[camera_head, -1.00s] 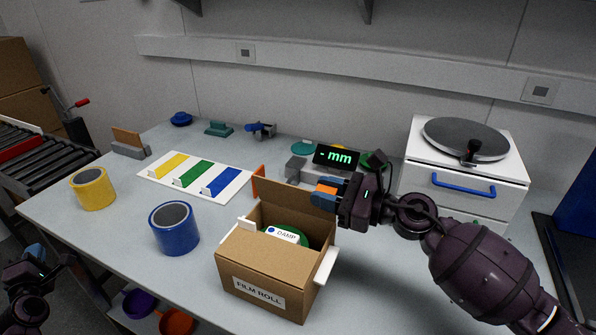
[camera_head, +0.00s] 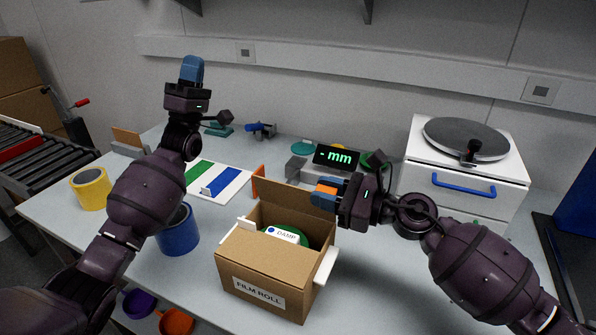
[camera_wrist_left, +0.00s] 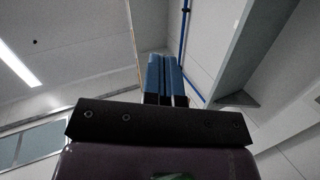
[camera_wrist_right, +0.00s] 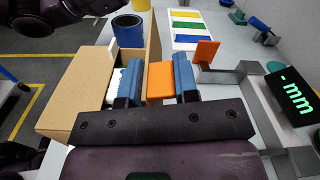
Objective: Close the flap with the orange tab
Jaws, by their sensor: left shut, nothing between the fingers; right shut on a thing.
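A brown cardboard box (camera_head: 262,270) labelled FILM ROLL stands near the table's front edge. Its back flap (camera_head: 292,203) stands upright, and the box top is open. A green item with a DAMP label (camera_head: 286,235) shows inside. My right gripper (camera_head: 326,193) is at the flap's right end, shut on the orange tab (camera_wrist_right: 160,82); the fingers partly hide the tab. My left gripper (camera_head: 192,70) is shut and empty, raised high left of the box with its fingers pointing up. Its fingers also show in the left wrist view (camera_wrist_left: 166,78).
A blue roll (camera_head: 180,232) and a yellow roll (camera_head: 91,189) stand left of the box. Behind it are a striped board (camera_head: 236,178), a gauge with a display (camera_head: 336,157) and an upright orange plate (camera_wrist_right: 206,52). A white drawer unit (camera_head: 470,185) stands at right.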

